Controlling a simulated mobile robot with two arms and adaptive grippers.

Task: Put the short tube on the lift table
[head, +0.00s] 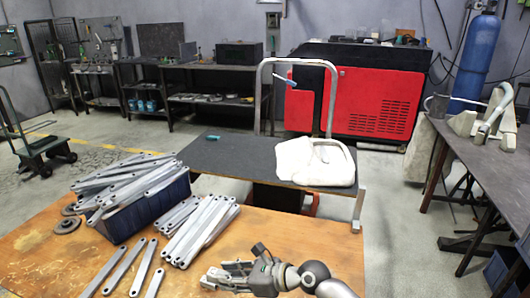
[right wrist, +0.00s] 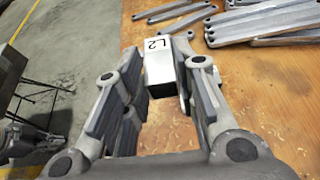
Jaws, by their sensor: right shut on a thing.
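My right gripper (head: 228,276) is low over the front of the wooden table in the head view, its fingers pointing left. In the right wrist view my right gripper (right wrist: 163,62) is shut on the short tube (right wrist: 158,50), a light grey square piece with a dark end and a label reading "L2". The tube is hard to make out in the head view. The lift table (head: 232,158) has a dark flat top and a grey tubular handle; it stands beyond the wooden table.
A white sack (head: 313,163) covers the lift table's right part, and a small teal object (head: 213,137) lies near its back left; the middle is clear. Grey brackets (head: 202,228) lie on the wooden table (head: 50,250), and more fill a dark blue bin (head: 150,208).

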